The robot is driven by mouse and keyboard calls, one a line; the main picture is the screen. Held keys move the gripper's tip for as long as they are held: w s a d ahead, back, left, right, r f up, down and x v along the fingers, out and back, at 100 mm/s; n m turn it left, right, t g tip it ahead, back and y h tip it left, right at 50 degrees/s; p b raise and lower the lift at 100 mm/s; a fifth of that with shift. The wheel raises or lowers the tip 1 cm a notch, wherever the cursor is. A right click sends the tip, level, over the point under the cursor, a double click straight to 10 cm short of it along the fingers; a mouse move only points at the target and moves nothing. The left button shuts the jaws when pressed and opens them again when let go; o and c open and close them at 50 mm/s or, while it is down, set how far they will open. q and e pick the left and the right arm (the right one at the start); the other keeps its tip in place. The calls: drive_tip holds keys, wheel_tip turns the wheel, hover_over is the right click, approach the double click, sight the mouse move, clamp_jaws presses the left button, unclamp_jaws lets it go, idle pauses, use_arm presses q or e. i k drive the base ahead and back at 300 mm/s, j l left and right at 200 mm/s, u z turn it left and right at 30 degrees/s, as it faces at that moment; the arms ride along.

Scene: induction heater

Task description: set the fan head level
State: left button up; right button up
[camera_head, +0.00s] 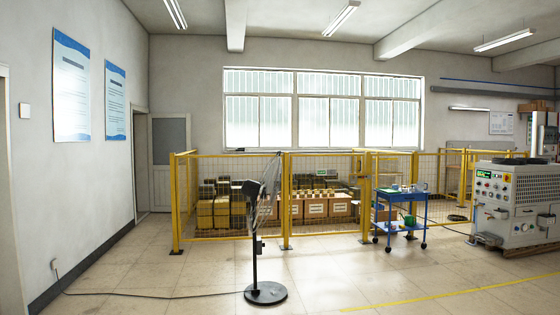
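A black pedestal fan stands on the tiled floor, a little left of the picture's middle. Its fan head (266,192) is seen nearly edge-on, with the dark motor housing (251,188) on the left side and the thin wire cage to the right. The cage is tilted: its top leans to the right and its bottom is further left. The upright pole (254,262) rises from a round black base (265,293). Fine detail of the head is hard to make out against the fence. Neither of my grippers is in view.
A yellow-framed mesh fence (286,202) stands behind the fan, with boxes (314,208) inside. A blue cart (401,212) and a large machine (516,205) stand at right. A black cable (150,296) runs along the floor to the left wall. Floor around the fan is clear.

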sight(247, 184)
drive_tip(key=i+u, duration=0.3)
drive_tip(key=i, duration=0.85)
drive_tip(key=i+u, duration=0.1)
drive_tip(key=i, duration=2.75)
drive_tip(key=i+z, duration=0.35)
drive_tip(key=i, duration=0.4)
drive_tip(key=i+j+z, duration=0.15)
drive_tip(key=i+z, duration=0.2)
drive_tip(key=i, duration=0.35)
drive_tip(key=i+l+z, duration=0.1)
drive_tip(key=i+z, duration=1.15)
drive_tip(key=i, duration=0.35)
drive_tip(key=i+l+u, duration=0.2)
drive_tip(key=i+u, duration=0.2)
drive_tip(key=i+l+u, duration=0.4)
drive_tip(key=k+j, duration=0.1)
